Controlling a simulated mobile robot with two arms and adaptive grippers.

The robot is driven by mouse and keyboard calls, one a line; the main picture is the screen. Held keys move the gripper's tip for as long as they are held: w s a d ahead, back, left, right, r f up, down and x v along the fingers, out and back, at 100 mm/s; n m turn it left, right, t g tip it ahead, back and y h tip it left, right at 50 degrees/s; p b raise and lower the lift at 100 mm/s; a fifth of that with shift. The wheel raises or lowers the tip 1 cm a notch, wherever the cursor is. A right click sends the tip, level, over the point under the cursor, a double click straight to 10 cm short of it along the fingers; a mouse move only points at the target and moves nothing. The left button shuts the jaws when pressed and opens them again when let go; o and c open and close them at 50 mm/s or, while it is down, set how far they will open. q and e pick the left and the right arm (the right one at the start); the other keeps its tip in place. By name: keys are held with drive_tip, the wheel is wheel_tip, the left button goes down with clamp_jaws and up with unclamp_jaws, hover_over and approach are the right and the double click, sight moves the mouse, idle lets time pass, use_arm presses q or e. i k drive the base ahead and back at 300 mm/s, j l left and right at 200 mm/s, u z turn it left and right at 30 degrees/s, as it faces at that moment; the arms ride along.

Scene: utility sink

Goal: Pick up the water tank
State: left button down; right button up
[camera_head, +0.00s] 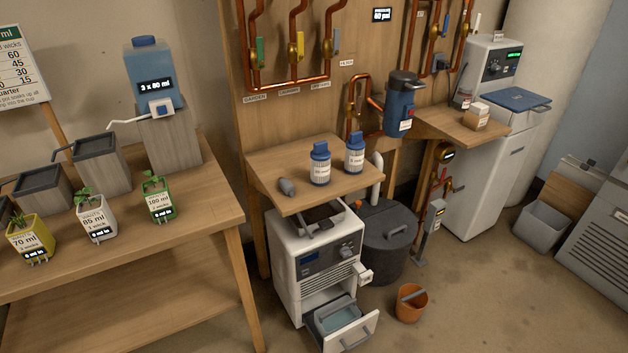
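A grey tank (324,317) with pale blue water in it sits in the pulled-out bottom drawer (350,334) of a white appliance (311,256), under the small wooden shelf. Another vessel with water, a clear blue tank (149,68) with a blue cap and a label "3 x 80 ml", stands upright on a grey block (172,140) at the left. I cannot tell for sure which one is the named water tank. Neither of my grippers shows in the head view.
An orange bucket (410,303) stands on the floor right of the open drawer. A dark lidded barrel (388,240) is behind it. Two blue-capped bottles (320,164) stand on the shelf (285,198). Potted plants (97,219) stand on the left table. The floor front right is clear.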

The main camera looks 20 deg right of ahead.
sight(331, 318)
drive_tip(key=z, duration=1.1)
